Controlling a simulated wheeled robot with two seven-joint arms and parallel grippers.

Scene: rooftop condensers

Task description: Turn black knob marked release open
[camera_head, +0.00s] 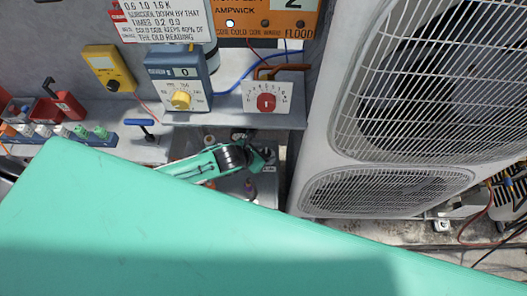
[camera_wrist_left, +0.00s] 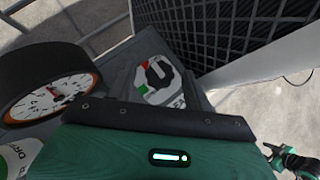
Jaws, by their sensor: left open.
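My left gripper (camera_head: 264,157) is at the end of the green arm, over the space just below the shelf edge. It is small and partly dark against the background, and I see nothing held in it. In the left wrist view the green hand with a black edge fills the bottom. A thick black round gauge (camera_wrist_left: 50,88) with a white and orange face is at left.
A large condenser with fan grilles (camera_head: 385,190) rises at right. A blue-handled valve (camera_head: 140,123) is at left. My green body covers the foreground.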

